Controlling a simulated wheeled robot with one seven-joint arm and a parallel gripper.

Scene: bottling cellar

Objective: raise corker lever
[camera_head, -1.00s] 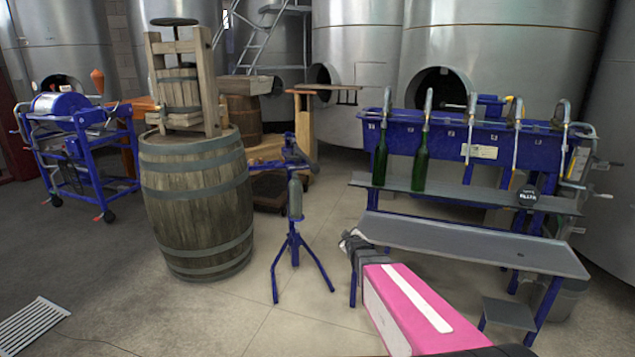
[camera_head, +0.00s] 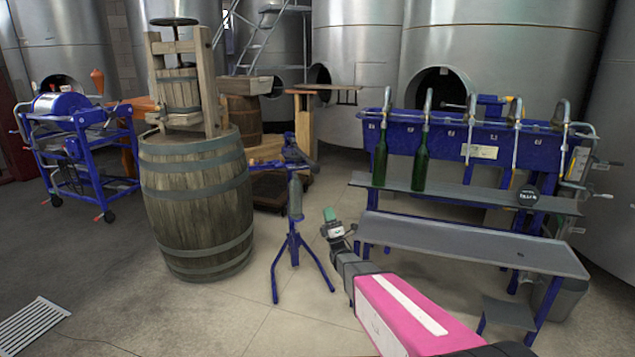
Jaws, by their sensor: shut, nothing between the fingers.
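The corker (camera_head: 294,225) is a blue tripod stand in the middle of the head view, with a grey cylinder on its column. Its lever (camera_head: 298,152) is at the blue and dark head on top; the exact angle is hard to read against the background. My gripper (camera_head: 329,215), with a greenish tip at the end of my pink and black arm, is shut and empty. In the picture it is just right of the corker column and below the lever, apart from both.
A large barrel (camera_head: 195,205) with a wooden press (camera_head: 182,85) stands left of the corker. A blue filling bench (camera_head: 470,240) with two green bottles (camera_head: 420,160) is to the right. A blue cart (camera_head: 80,150) is at far left. Floor in front of the corker is clear.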

